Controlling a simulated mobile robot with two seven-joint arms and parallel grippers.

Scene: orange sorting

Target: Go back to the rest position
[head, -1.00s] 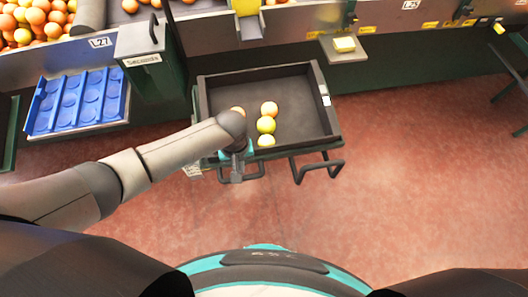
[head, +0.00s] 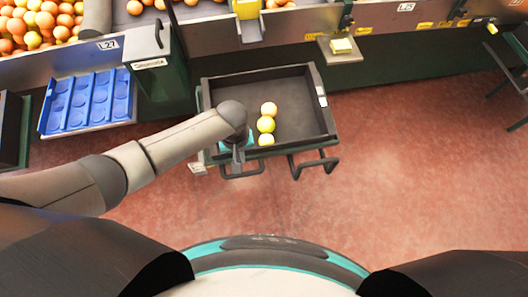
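My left arm reaches in from the left to the near left corner of the dark tray (head: 296,84). My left gripper (head: 236,160) hangs there at the tray's near edge, mostly hidden under the wrist, so its fingers cannot be made out. My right gripper is out of view; only dark parts of my body show at the lower right.
A blue tray with round hollows (head: 88,102) lies to the left, beside a grey post (head: 150,75). Many oranges (head: 40,22) fill the conveyor at the upper left. Black handles (head: 314,164) stick out from the tray's front.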

